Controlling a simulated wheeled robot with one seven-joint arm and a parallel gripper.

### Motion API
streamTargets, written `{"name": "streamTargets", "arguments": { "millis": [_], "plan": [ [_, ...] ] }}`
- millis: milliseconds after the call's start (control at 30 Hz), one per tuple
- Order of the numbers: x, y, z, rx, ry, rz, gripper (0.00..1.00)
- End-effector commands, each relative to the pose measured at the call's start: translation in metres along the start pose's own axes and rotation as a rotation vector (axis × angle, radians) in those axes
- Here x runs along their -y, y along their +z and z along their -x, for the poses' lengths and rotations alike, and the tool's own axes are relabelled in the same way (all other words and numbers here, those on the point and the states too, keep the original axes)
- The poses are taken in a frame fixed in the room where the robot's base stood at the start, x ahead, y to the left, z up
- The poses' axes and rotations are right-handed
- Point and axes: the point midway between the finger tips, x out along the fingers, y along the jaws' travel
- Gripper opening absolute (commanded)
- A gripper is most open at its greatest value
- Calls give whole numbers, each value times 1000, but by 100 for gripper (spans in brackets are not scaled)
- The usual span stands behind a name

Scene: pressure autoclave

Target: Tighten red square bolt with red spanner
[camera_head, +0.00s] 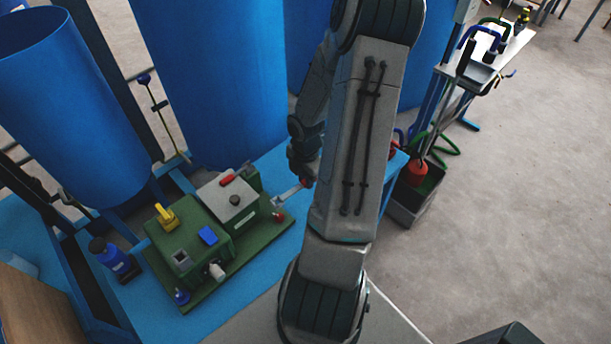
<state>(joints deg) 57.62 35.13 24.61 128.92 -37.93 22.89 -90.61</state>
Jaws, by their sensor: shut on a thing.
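A green machine block (215,235) stands on the blue bench at the left centre. A small red part at its right end, which looks like the red square bolt (279,216), sticks out low on the side. My gripper (304,178) is just up and right of it, partly hidden by my arm. It is shut on the red spanner (290,193), whose pale metal shaft points down-left toward the red bolt. Whether the spanner head touches the bolt cannot be told from this view.
The block also carries a yellow handle (166,216), a blue square (208,235) and a red grip (229,179). A blue bottle (113,257) stands left. Large blue cylinders (210,75) rise behind.

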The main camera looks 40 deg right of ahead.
Motion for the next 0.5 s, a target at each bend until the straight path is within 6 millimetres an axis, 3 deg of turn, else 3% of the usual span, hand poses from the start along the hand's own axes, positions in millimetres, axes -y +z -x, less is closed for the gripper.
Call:
{"name": "streamTargets", "arguments": {
  "millis": [500],
  "plan": [
    [0, 0, -51, 0, 0, -1, 0]
  ]
}}
